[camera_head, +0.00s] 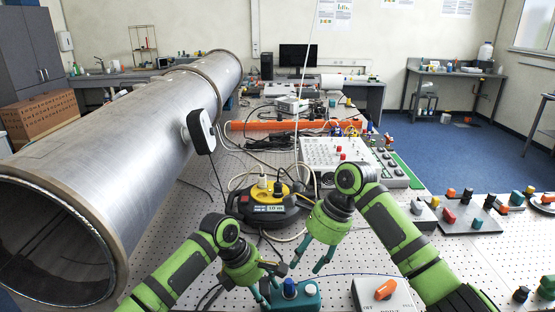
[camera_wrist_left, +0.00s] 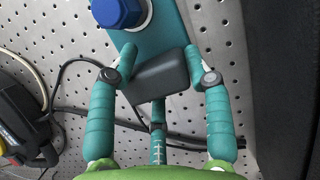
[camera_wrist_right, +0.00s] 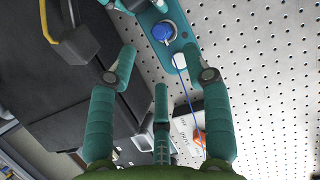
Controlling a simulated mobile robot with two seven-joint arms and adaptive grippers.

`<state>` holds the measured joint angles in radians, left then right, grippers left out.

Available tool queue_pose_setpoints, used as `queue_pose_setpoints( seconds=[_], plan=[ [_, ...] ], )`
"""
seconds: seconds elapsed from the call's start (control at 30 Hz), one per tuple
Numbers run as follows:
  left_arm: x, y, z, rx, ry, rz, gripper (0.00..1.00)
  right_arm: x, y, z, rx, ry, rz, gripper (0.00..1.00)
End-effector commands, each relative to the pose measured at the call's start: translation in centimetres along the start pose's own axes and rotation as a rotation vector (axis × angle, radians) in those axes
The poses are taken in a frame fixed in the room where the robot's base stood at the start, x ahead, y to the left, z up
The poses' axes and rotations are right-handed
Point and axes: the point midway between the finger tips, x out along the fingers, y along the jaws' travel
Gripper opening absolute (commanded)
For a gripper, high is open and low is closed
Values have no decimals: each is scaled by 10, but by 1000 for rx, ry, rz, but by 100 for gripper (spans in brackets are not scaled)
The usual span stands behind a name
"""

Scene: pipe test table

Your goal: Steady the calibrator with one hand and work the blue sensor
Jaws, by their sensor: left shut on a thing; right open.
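The calibrator is a teal block (camera_head: 302,304) at the bottom middle of the head view. The blue sensor (camera_head: 289,287) stands in its top, beside a white part (camera_head: 310,290). In the left wrist view the sensor shows a blue hexagonal top (camera_wrist_left: 119,12) on the teal block (camera_wrist_left: 160,32). My left gripper (camera_head: 270,281) is shut on the calibrator, its fingers around the dark end (camera_wrist_left: 160,75). My right gripper (camera_head: 318,260) is open and empty, above and beside the calibrator. In the right wrist view the sensor (camera_wrist_right: 163,33) lies beyond the fingertips.
A white box with an orange knob (camera_head: 385,291) stands right of the calibrator. A black cable reel (camera_head: 265,205) with loose cables lies behind the grippers. A large metal pipe (camera_head: 120,150) fills the left side.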

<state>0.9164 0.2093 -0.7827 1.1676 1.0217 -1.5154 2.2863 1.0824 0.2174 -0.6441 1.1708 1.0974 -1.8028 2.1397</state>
Motion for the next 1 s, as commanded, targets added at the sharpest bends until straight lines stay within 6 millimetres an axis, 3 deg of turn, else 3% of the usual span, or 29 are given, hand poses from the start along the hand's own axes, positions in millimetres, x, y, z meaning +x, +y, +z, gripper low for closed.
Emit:
queue_pose_setpoints(
  seconds=[0.5, 0.7, 1.0],
  plan=[
    [6, -4, -2, -2, 4, -13, 1, 73, 0, 0, -2, 1, 2, 50],
    [6, -4, -2, -2, 4, -13, 1, 84, 0, 0, -3, 0, 0, 50],
    [6, -4, -2, -2, 4, -13, 1, 86, 0, 0, -4, 0, -1, 50]
  ],
)
